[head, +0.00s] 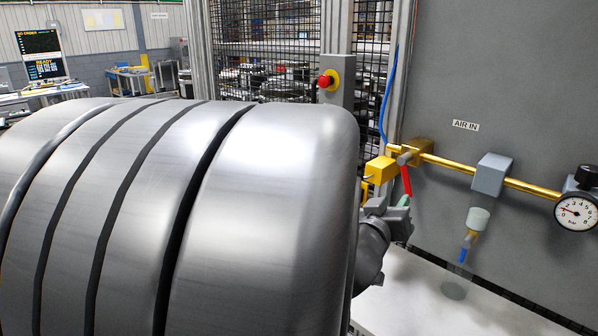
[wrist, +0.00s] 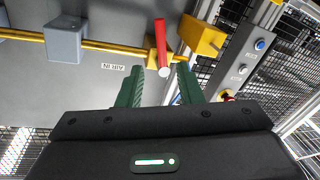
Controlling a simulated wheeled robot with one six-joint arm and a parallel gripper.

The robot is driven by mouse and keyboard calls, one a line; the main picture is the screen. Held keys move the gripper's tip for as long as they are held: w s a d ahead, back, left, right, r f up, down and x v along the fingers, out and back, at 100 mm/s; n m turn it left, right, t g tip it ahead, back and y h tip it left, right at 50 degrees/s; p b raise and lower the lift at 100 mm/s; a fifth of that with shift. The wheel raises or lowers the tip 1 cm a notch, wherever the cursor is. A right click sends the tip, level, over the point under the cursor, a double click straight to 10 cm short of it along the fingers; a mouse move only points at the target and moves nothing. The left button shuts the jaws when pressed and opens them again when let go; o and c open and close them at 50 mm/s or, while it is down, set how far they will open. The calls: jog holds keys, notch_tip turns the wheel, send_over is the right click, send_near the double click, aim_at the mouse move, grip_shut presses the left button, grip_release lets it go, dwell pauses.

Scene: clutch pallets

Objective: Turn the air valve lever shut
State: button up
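The air valve's red lever (head: 406,181) hangs down from the brass valve (head: 412,150) on the grey panel, across the line of the pipe. In the head view, my gripper (head: 402,206) is just below the lever, and my large grey arm link hides much of the arm.
A yellow block (head: 381,170) sits just left of the lever. The brass pipe (head: 535,188) runs right to a grey block (head: 491,175), clear bowl and gauge (head: 576,212). A red emergency button (head: 325,81) and mesh fence stand left. A pale surface (head: 425,300) lies below.

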aim_at(405, 184)
jog(key=x, duration=1.2)
jog(key=shift+a+p, duration=0.1)
jog(key=shift+p, duration=0.25)
jog(key=shift+f, duration=0.1)
grip_shut()
